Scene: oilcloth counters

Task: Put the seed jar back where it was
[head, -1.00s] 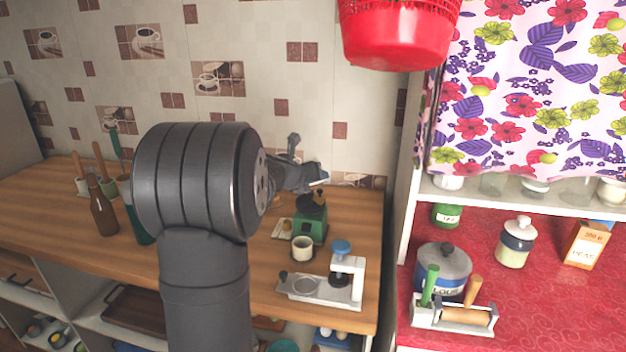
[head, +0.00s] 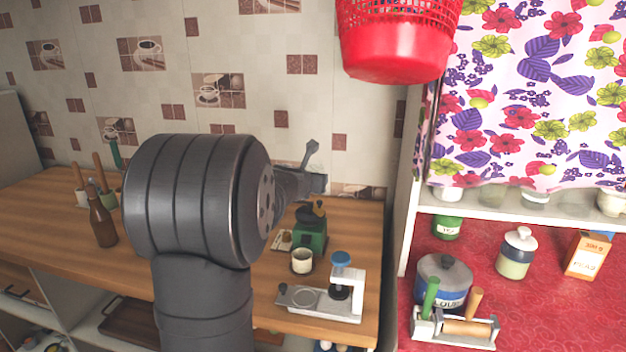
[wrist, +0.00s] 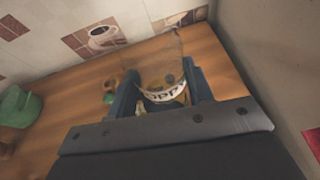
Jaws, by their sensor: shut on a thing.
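A clear glass jar (wrist: 160,71) with a white label band bearing dark letters, partly readable as "OPP", is between the fingers of my gripper (wrist: 164,88) in the wrist view. The gripper is shut on it, and the jar is above or at the wooden counter; I cannot tell whether it touches. Something yellowish shows low in the jar.
The wooden counter (head: 50,205) holds a brown bottle (head: 103,220), a green grinder (head: 311,232), a cream cup (head: 302,261) and a grey press (head: 330,300). The red shelf (head: 410,275) at right holds a white-lidded jar (head: 516,252) and a blue pot (head: 443,282). A red basket (head: 395,45) hangs above.

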